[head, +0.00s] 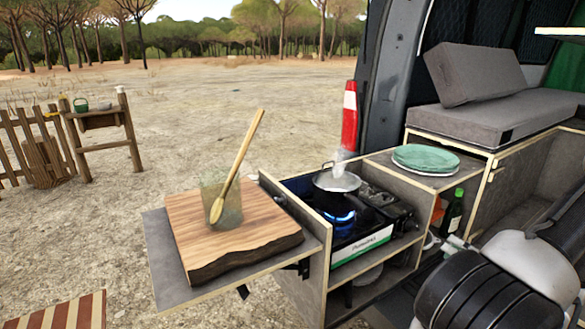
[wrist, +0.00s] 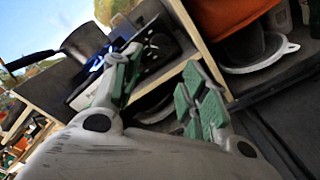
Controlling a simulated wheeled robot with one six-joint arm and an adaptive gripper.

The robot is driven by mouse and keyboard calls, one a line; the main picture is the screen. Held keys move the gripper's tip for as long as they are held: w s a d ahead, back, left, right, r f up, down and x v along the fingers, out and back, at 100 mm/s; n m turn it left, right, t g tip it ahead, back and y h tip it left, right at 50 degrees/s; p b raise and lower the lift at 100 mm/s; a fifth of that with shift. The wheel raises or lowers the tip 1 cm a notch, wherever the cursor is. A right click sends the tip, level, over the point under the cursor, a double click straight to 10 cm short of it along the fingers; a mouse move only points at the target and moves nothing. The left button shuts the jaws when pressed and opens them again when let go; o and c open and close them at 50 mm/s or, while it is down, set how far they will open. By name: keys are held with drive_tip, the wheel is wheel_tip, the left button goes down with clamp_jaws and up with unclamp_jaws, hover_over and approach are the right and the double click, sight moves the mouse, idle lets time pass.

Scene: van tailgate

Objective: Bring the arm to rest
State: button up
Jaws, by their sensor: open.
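My gripper (wrist: 164,76) is open in the wrist view. Its two fingers with green pads stand apart and nothing shows between them. The stove and shelf front lie beyond the fingers. In the head view my arm's dark and white links fill the lower right corner, beside the kitchen box, and the fingers cannot be made out clearly there.
A steaming pot (head: 337,185) sits on the lit stove (head: 362,238). A wooden spoon (head: 236,168) stands tilted in a clear glass (head: 213,187) on the cutting board (head: 262,238). Green plates (head: 426,158) and a dark bottle (head: 452,213) are near my arm.

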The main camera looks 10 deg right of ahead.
drive_tip(key=s+a+r+n+g+y, duration=0.1)
drive_tip(key=a+r+n+g+y, duration=0.2)
drive_tip(key=a+r+n+g, duration=0.55)
drive_tip(key=s+a+r+n+g+y, duration=0.1)
drive_tip(key=a+r+n+g+y, duration=0.1)
drive_tip(key=a+r+n+g, duration=0.7)
drive_tip(key=s+a+r+n+t+h, duration=0.1)
drive_tip(key=r+n+h, duration=0.4)
drive_tip(key=n, duration=0.7)
drive_tip(key=s+a+r+n+t+h, duration=0.2)
drive_tip(key=s+r+n+t+h, duration=0.2)
drive_tip(key=n, duration=0.9)
drive_tip(key=shift+s+r+h, duration=0.35)
drive_tip(key=shift+s+h, duration=0.5)
drive_tip(key=shift+h, duration=0.05)
